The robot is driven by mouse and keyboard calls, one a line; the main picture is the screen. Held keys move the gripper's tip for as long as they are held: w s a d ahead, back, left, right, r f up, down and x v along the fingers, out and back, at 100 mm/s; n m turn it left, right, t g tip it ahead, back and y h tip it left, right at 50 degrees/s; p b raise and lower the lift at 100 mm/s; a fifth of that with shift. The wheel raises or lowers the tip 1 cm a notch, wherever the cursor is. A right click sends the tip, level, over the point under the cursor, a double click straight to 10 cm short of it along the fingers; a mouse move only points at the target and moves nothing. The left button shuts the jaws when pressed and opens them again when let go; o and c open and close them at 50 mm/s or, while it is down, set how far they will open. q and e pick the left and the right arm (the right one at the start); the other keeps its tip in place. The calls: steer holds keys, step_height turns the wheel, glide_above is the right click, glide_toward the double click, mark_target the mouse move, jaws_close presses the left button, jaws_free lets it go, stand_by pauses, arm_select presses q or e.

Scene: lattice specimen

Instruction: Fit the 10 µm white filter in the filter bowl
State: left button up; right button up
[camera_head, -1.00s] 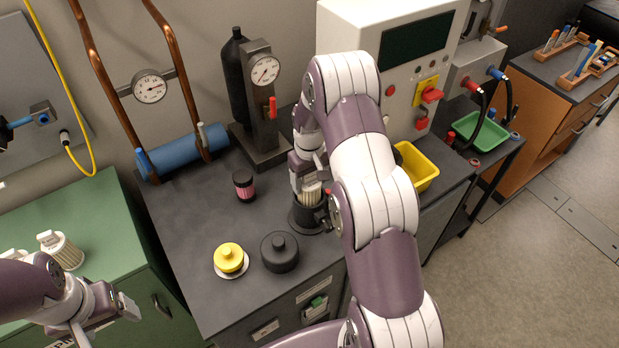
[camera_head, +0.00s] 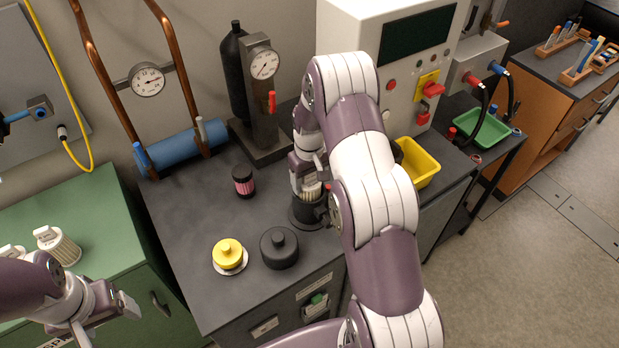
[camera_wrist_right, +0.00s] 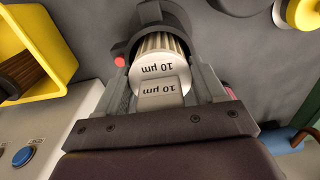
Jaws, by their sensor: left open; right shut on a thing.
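The white pleated filter (camera_head: 312,191), marked 10 µm on its end cap (camera_wrist_right: 158,72), is held upright with its lower part inside the black filter bowl (camera_head: 305,213). The bowl's dark wall (camera_wrist_right: 125,48) surrounds the filter's far end in the right wrist view. My right gripper (camera_head: 309,184) is shut on the filter's labelled top tab; its fingers (camera_wrist_right: 163,92) sit on both sides. The filter's lower end is hidden inside the bowl. A black knobbed lid (camera_head: 280,248) lies beside the bowl. My left gripper (camera_head: 128,305) is open and empty at the lower left.
A yellow knobbed piece (camera_head: 228,254) on a white disc and a pink-banded jar (camera_head: 243,181) stand on the dark bench. A gauge stand (camera_head: 262,110) is behind the bowl. A yellow bin (camera_head: 425,163) is to the right. Another white filter (camera_head: 60,246) stands on the green cabinet.

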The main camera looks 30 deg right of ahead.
steer(key=shift+f, duration=0.2)
stand_by(0.3)
steer(key=shift+f+b, duration=0.55)
steer(key=shift+f, duration=0.05)
steer(key=o, duration=1.1)
steer(key=shift+r+p, duration=1.85)
steer(key=shift+r, duration=0.7)
